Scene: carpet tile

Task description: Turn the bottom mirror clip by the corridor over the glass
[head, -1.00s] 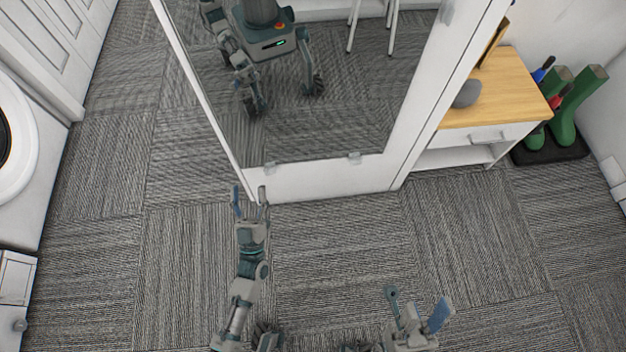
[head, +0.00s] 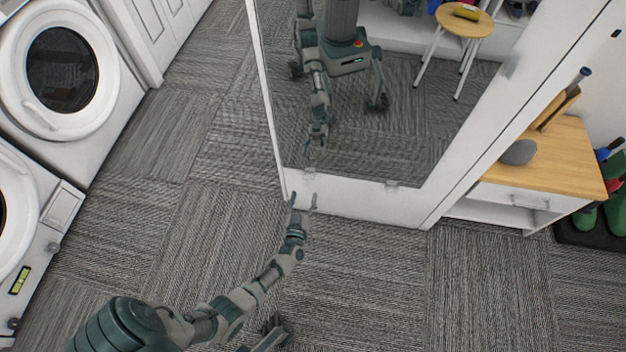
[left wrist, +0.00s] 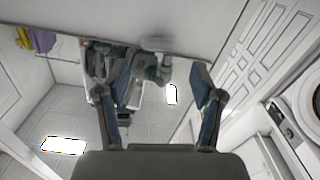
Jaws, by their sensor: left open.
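A tall mirror (head: 400,110) stands in a white-framed panel. Two small pale clips sit on its bottom edge, a left one (head: 309,170) on the side of the washing machines and a right one (head: 392,185). Which is by the corridor I cannot tell for sure. My left gripper (head: 304,200) is open and empty, just in front of and below the left clip. In the left wrist view a blurred grey clip (left wrist: 157,44) lies on the glass edge, beyond and between the open fingers (left wrist: 152,78). Its exact turn is unclear. My right gripper is out of view.
Front-loading washing machines (head: 65,70) stand at the left. A wooden-topped cabinet (head: 565,160) with a grey stone-like object (head: 519,152) and green boots (head: 585,215) are at the right. The stool shows only as a reflection. Carpet before the mirror is clear.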

